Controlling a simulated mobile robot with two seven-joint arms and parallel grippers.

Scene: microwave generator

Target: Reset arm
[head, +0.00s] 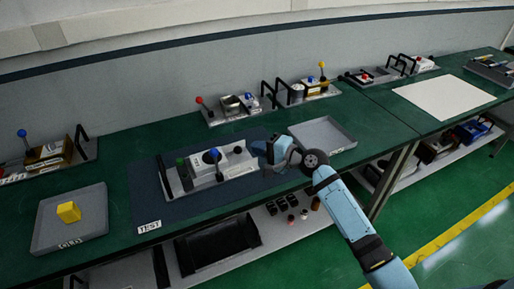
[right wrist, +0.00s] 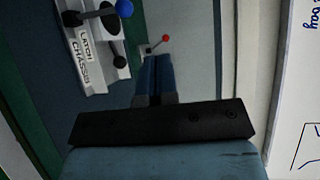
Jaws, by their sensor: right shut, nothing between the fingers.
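My right arm comes in from the lower right in the head view, and its right gripper (head: 262,149) is above the bench, just right of the latch chassis fixture. In the right wrist view its two blue fingers (right wrist: 155,75) are together with nothing between them. The latch chassis (head: 222,162) is a light grey fixture with a blue-knobbed lever and dark and green parts, on a dark mat marked TEST. It also shows at the upper left of the right wrist view (right wrist: 97,55), apart from the fingers. My left gripper is not in view.
A grey tray (head: 323,131) lies right of my gripper, partly behind the arm. A left tray (head: 45,226) holds a yellow cube (head: 68,212). Fixtures with coloured levers stand along the back. A white board (head: 445,97) lies at the right. A lower shelf holds small parts.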

